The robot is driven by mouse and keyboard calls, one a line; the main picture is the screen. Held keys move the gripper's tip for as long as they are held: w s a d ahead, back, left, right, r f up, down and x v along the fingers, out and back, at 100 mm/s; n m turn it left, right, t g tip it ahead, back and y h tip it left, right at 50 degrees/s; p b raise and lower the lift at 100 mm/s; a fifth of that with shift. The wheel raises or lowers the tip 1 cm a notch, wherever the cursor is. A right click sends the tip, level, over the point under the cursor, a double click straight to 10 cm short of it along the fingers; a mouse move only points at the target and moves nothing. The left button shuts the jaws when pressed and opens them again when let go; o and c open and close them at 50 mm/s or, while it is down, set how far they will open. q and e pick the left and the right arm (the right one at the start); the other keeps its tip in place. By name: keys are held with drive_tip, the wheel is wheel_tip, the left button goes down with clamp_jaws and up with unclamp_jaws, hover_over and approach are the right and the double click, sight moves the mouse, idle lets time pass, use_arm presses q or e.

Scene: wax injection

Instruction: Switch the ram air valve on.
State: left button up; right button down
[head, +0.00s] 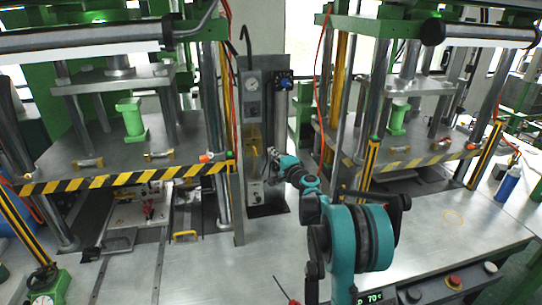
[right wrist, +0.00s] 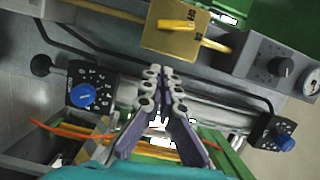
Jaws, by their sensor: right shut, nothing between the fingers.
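The ram air valve is a yellow plate (right wrist: 160,42) with a yellow lever (right wrist: 177,24) at the top of the right wrist view. The lever lies nearly crosswise in that picture, with small dark lettering by its right end. In the head view the yellow valve (head: 254,138) is on the upright grey panel, left of my gripper. My right gripper (head: 271,151) is at the panel, shut and empty. Its fingertips (right wrist: 161,70) show below the lever in the right wrist view, apart from it in the picture; depth is hard to judge. My left gripper is not in view.
The panel carries a gauge (head: 252,84) and a blue knob (head: 285,82) above the valve. A grey box with a black knob (right wrist: 278,66) sits beside the valve. Striped press plates (head: 110,181) stand on both sides. Bare metal table (head: 205,265) lies in front.

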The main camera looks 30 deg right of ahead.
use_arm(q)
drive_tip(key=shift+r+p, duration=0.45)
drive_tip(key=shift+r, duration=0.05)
use_arm(e)
drive_tip(key=s, duration=1)
drive_tip(key=shift+a+r, duration=0.3)
drive_tip(key=shift+d, duration=0.1)
